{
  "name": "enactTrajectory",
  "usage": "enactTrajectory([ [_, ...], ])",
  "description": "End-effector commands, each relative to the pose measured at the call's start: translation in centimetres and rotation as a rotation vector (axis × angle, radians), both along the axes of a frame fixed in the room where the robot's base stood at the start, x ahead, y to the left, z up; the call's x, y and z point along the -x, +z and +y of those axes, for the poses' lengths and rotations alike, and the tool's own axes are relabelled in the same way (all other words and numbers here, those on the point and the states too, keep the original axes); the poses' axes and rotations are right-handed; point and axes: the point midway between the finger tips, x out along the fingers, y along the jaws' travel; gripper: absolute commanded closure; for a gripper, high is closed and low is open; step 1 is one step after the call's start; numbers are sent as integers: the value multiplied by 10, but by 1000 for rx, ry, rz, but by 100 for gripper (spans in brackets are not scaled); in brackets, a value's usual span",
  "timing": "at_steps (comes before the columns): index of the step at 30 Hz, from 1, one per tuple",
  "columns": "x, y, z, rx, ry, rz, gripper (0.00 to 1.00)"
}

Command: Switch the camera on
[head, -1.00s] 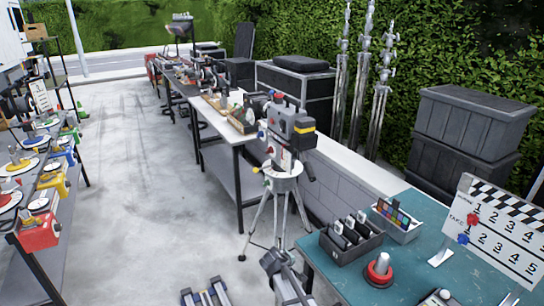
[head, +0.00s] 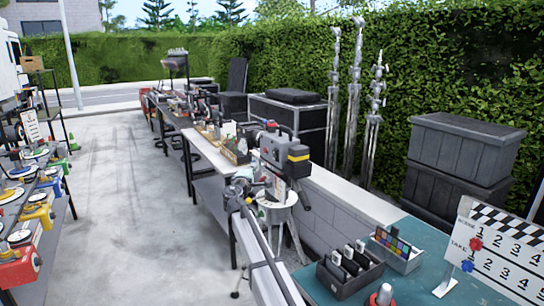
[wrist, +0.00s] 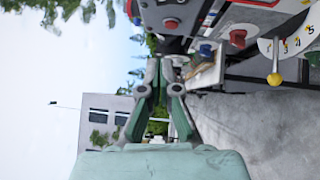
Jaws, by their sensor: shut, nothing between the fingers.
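The camera (head: 285,152) is a grey boxy body with a black and yellow block at its right end. It sits on a pale tripod (head: 278,210) beside the long tables. My gripper (head: 268,178) reaches up to the near left side of the camera and partly hides it. In the wrist view the picture is turned sideways. My gripper (wrist: 160,66) is shut and empty there, its tips just below the grey camera body (wrist: 185,10). A red round button (wrist: 171,23), a red knob (wrist: 237,38), a blue knob (wrist: 207,49) and a yellow ball lever (wrist: 275,79) show. Contact cannot be told.
A teal table (head: 415,285) at the lower right holds a black divided tray (head: 345,283), a colour chart box (head: 395,250) and a clapperboard (head: 500,250). Tables with gear stand behind the camera. A rack with coloured items (head: 38,212) stands left. The floor between is clear.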

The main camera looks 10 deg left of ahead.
Motion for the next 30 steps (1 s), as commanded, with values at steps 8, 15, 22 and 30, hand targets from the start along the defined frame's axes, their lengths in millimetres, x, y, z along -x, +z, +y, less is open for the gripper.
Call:
enactTrajectory([
  [8,0,4,2,5,2,-7,100],
  [15,-7,5,1,5,1,-6,100],
  [22,-40,11,-3,7,-1,-5,100],
  [30,-92,16,-10,6,-1,-4,100],
])
